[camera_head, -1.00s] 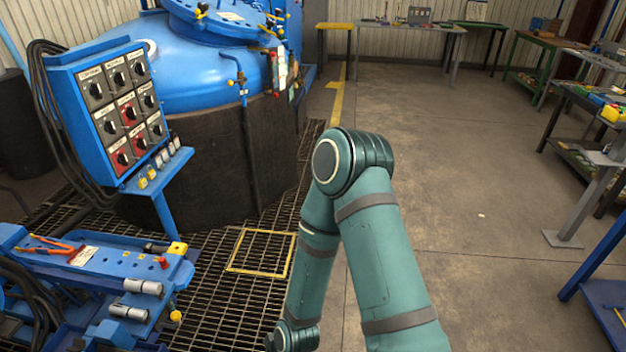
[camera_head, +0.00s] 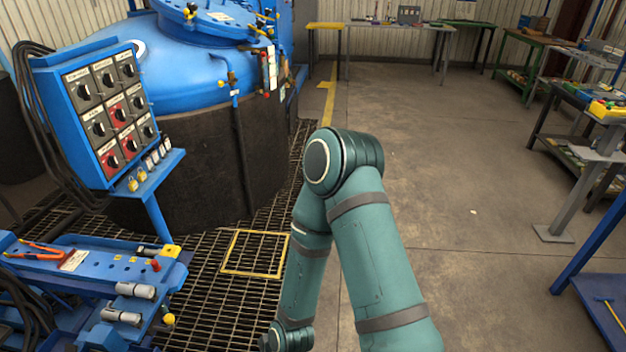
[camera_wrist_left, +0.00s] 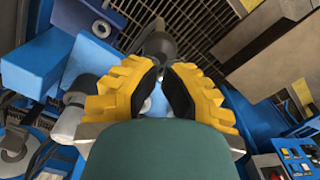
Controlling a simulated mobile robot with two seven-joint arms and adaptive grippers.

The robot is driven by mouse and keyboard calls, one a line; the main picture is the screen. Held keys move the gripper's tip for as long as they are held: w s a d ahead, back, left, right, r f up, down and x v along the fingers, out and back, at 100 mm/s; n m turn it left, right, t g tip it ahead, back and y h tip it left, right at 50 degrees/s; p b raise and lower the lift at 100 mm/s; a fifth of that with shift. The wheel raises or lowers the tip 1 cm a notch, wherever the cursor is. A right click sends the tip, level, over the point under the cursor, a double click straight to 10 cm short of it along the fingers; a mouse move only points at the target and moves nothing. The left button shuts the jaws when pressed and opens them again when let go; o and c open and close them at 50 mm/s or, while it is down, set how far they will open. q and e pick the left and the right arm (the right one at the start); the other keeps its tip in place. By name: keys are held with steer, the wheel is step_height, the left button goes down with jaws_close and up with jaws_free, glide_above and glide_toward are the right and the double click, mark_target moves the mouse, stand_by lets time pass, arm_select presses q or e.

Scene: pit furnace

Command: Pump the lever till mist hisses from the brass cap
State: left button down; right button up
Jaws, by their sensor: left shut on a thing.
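My left gripper (camera_wrist_left: 158,85) shows its yellow fingers in the left wrist view. They are closed around a dark grey, rounded handle (camera_wrist_left: 158,45), which I take to be the lever; its end shows just beyond the fingertips. Most of it is hidden between the fingers. The left gripper does not show in the head view. My right gripper is in neither view. I cannot pick out a brass cap for certain, and no mist shows.
A blue bench (camera_head: 85,262) with an orange-handled tool (camera_head: 35,252) is at lower left. Behind it stand a switch panel (camera_head: 108,110) and a blue-domed furnace (camera_head: 190,65). Metal grating (camera_head: 215,290) covers the floor there. Open concrete floor (camera_head: 450,180) lies right.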

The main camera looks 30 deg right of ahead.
arm_select(q)
steer(key=shift+f+b, duration=1.15)
steer(key=shift+f, duration=0.4)
step_height(320, 180, down, 11)
steer(key=s+d, duration=0.2)
steer(key=r+p, duration=0.2)
steer(key=r, duration=0.1)
steer(key=w+a+r+p, duration=0.1)
steer(key=r+p, duration=0.1)
steer(key=r, duration=0.2)
steer(key=w+a+r+p, duration=0.1)
steer(key=r+p, duration=0.1)
steer(key=r, duration=0.2)
steer(key=shift+r, duration=0.2)
steer(key=shift+f, duration=0.1)
